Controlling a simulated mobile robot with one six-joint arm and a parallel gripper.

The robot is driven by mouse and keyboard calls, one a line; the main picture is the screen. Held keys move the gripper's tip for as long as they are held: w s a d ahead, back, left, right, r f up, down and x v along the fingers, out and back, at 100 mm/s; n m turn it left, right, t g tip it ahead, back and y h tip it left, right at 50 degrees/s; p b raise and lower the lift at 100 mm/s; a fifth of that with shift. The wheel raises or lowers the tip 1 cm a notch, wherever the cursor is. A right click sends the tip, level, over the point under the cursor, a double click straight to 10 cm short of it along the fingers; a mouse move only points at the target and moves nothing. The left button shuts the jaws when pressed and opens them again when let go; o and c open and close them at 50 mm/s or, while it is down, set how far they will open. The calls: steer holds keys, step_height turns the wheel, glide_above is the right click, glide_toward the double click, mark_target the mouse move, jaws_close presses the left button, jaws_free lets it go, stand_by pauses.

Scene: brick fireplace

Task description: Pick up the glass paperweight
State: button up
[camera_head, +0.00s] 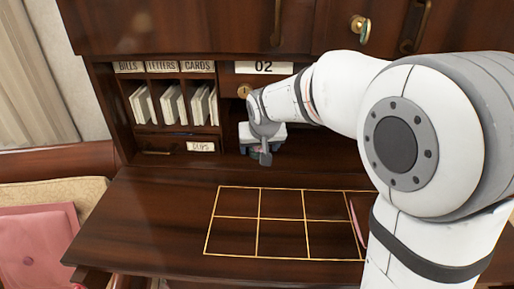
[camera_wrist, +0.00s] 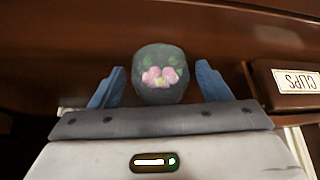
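The glass paperweight (camera_wrist: 158,92) is a rounded, dark clear lump with pink flowers and green leaves inside. In the wrist view it sits between the two blue fingers of my gripper (camera_wrist: 160,68). The fingers are apart, with a narrow gap showing on each side of the glass. In the head view my gripper (camera_head: 264,152) reaches into the open space of the desk below the "02" label. The paperweight is mostly hidden by my gripper there and I cannot make it out clearly.
A small drawer labelled "CLIPS" (camera_head: 200,146) is left of my gripper, under slots of cards (camera_head: 175,104). A small door with a brass knob (camera_head: 244,90) is above. The desk top (camera_head: 160,215) bears a gold-lined grid (camera_head: 258,220). A pink sheet edge (camera_head: 356,222) shows beside my arm.

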steer(key=c, duration=1)
steer(key=shift+c, duration=0.2)
steer(key=shift+r, duration=0.1)
